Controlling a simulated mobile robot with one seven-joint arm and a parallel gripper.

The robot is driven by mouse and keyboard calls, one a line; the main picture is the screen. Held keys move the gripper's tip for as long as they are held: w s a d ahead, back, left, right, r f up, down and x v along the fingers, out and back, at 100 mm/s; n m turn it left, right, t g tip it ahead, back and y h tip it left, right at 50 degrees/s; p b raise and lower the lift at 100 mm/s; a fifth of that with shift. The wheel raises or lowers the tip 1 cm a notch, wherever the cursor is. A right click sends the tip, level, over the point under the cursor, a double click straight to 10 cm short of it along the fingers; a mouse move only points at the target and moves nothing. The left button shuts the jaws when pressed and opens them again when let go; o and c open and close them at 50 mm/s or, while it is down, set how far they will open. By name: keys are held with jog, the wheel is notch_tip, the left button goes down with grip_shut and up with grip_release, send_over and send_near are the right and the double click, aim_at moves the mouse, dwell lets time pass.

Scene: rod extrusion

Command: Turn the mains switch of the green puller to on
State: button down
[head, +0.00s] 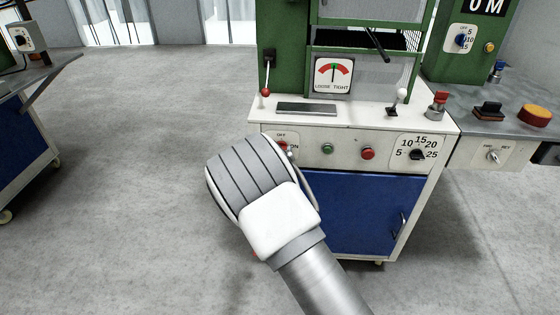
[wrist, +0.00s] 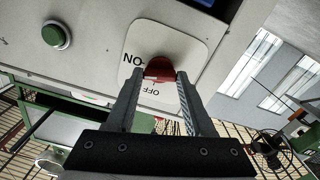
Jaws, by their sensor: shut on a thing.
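The green puller (head: 345,110) stands ahead of me, with a pale control panel and a blue door below. Its mains switch, a red knob on a white plate, shows at the panel's left end in the head view (head: 283,146), partly covered by my arm. In the wrist view the red knob (wrist: 160,69) sits between both fingertips of my gripper (wrist: 160,77), which is shut on it. The plate's ON mark is left of the knob there and OFF is below it, both upside down. I cannot tell which mark the knob points to.
A green button (head: 327,148), a red button (head: 368,153) and a black numbered dial (head: 417,155) lie right of the switch. A grey bench (head: 505,130) adjoins at right.

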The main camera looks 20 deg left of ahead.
jog(key=shift+m+b, duration=1)
jog(key=shift+m, duration=0.4)
jog(key=shift+c, duration=1.4)
grip_release()
jog(key=p+v, duration=0.3)
jog(key=v, duration=1.4)
jog(key=shift+s, duration=0.25)
